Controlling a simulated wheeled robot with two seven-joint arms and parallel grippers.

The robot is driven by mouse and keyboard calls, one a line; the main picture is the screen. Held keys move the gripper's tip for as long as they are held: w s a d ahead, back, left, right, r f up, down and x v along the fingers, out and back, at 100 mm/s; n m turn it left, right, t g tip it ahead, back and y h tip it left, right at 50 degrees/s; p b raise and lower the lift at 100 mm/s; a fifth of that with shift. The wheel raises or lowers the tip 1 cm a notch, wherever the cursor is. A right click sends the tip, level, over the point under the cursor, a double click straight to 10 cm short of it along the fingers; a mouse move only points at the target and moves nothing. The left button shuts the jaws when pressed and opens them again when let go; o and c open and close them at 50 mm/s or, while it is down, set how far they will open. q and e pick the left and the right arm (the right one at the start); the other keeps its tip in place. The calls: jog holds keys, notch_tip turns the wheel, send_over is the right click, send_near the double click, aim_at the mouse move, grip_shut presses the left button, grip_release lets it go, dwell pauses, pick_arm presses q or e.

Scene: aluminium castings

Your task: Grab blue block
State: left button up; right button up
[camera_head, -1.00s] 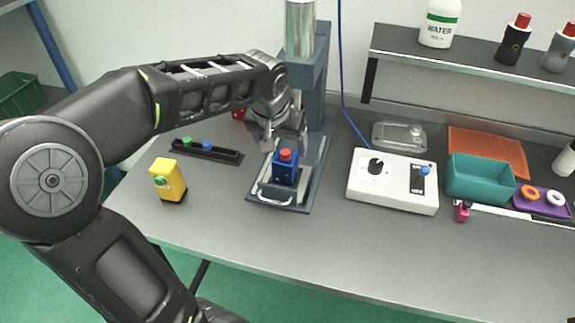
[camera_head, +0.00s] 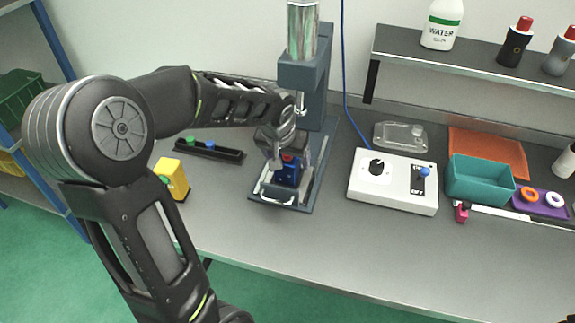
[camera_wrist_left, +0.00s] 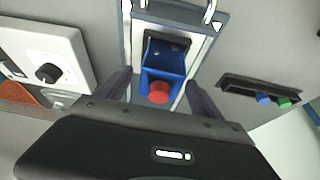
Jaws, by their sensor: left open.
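The blue block (camera_head: 291,174) has a red round top and sits upright in the holder on the press base (camera_head: 302,206), under the press column. It also shows in the left wrist view (camera_wrist_left: 150,78), with its red top facing the camera. Part of the block is hidden behind the gripper in the head view. My right gripper is not in view.
The press (camera_head: 306,75) rises right behind the block. A yellow block (camera_head: 175,177) and a black rail with buttons (camera_head: 208,150) lie to the left. A white control box (camera_head: 393,182) and a teal bin (camera_head: 480,180) stand to the right. The table front is clear.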

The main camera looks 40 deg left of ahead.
pick_arm(q)
jog(key=shift+w+f, duration=0.1)
jog(key=shift+f, duration=0.15)
dwell(0.4)
jog(key=shift+r, duration=0.1)
grip_shut()
dwell(0.6)
